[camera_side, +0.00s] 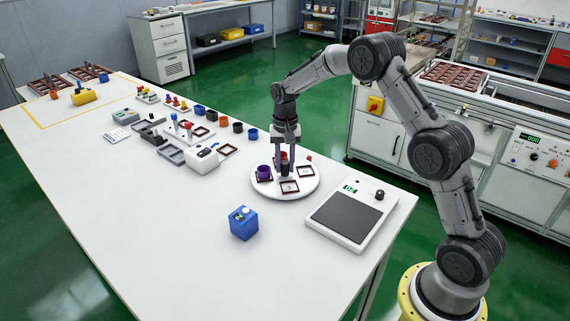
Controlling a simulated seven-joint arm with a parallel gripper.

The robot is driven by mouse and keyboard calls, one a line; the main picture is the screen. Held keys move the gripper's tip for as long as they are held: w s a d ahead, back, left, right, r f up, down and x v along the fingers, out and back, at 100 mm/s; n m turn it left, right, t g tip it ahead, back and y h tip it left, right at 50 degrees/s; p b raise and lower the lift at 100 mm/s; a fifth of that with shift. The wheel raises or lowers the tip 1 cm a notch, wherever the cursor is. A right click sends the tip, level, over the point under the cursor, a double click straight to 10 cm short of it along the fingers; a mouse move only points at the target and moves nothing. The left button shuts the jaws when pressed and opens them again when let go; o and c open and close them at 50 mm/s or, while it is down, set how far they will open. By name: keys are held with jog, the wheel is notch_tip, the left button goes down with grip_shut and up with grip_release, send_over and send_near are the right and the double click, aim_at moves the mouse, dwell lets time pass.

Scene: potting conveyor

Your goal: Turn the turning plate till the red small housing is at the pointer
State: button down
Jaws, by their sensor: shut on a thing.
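The white round turning plate (272,190) lies on the table below my gripper (286,162). It carries several small square dark-red frames, one at the front (289,187) and one at the right (306,172), and a purple cup (264,172) at the left. My gripper points down over the plate's middle, shut on a dark upright post (285,170) that it partly hides. A small red piece (308,157) shows at the plate's back right edge. I cannot tell whether it is the red small housing or the pointer.
A blue box with a white button (243,226) stands in front of the plate. A scale with a dark pad (345,217) is close at the right. A white device (201,160), trays and several small cups lie to the left. The front-left table is clear.

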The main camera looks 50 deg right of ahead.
aim_at(285, 162)
jog(key=shift+w+r+m, duration=0.1)
jog(key=shift+r+m, duration=0.05)
jog(key=shift+m, duration=4.95)
jog(key=c, duration=0.6)
grip_release()
notch_tip(285, 162, up, 14)
